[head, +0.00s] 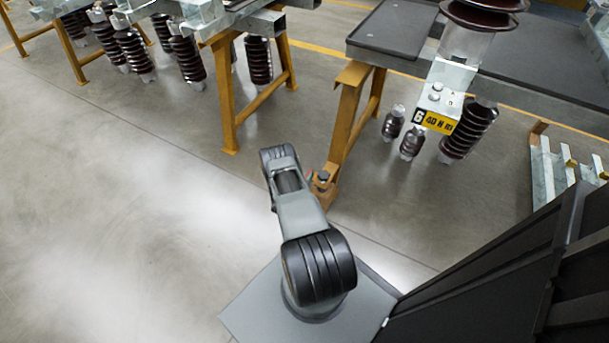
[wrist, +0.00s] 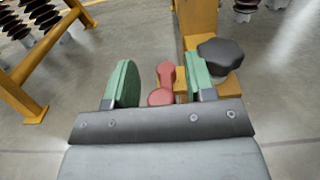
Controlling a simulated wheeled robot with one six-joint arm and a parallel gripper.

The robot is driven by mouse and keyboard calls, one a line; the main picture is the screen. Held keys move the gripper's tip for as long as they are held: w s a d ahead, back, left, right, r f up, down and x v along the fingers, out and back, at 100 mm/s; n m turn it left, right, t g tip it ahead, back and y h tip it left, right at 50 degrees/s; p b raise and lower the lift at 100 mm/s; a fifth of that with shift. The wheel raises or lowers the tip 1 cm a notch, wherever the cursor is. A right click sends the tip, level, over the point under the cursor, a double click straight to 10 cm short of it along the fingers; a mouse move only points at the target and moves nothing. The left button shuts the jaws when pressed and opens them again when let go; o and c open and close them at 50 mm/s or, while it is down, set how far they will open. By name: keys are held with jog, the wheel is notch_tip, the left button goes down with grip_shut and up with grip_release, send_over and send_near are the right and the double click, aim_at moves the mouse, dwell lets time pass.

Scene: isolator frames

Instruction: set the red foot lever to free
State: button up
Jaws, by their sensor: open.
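The red foot lever (wrist: 166,76) shows in the wrist view as a short upright bar with a rounded base, at the foot of a yellow stand leg (wrist: 197,18). My gripper (wrist: 158,78) is open, with one green finger to the left of the lever and the other to its right. The right finger looks closer to the lever, and I cannot tell whether it touches. The lever's lower end is partly hidden by my gripper body. In the head view my arm hides most of the gripper and lever.
A dark lobed knob (wrist: 221,52) sits on the yellow foot just right of my right finger. The dark-topped bench (head: 385,32) stands above on yellow legs, with brown insulators (head: 470,130) under it. Another yellow trestle (head: 226,95) stands left. Open floor (head: 120,220) lies left.

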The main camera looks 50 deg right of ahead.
jog(key=shift+c, duration=0.5)
grip_shut()
